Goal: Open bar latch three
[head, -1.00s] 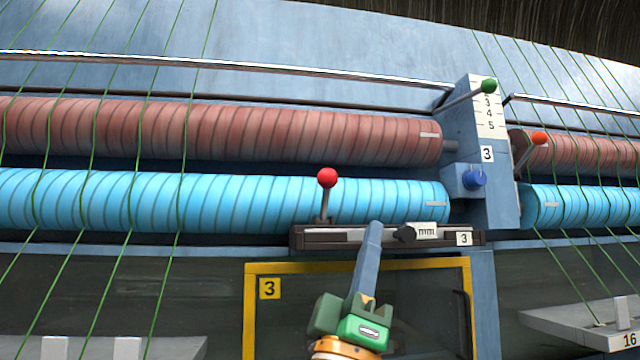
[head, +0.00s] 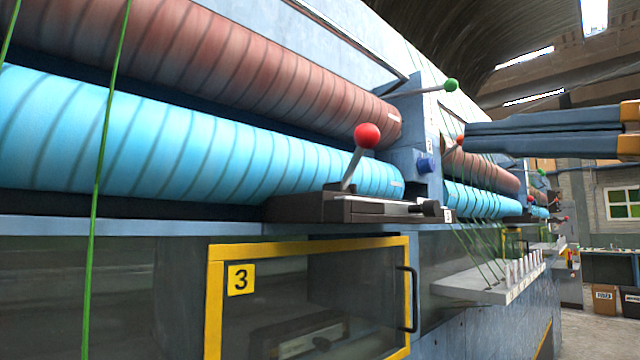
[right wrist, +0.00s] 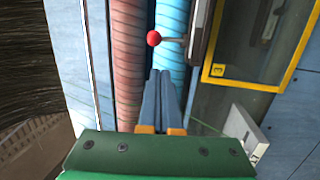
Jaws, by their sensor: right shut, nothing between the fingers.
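A red ball knob (head: 367,136) stands on a short tilted lever above a dark slide bar (head: 350,207), which carries a small label too slanted to read now. I take this to be bar latch three. My right gripper (head: 466,137) comes in from the right with its two blue fingers shut and empty, pointing left. Its tips are to the right of the red knob, apart from it. In the right wrist view the fingertips (right wrist: 160,76) point towards the red knob (right wrist: 153,38), with a gap between. My left gripper is not in view.
Below is a yellow-framed door (head: 215,300) marked 3, with a dark handle. Green yarns cross the blue roller (head: 200,150). A tray of pegs (head: 490,282) juts out at right.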

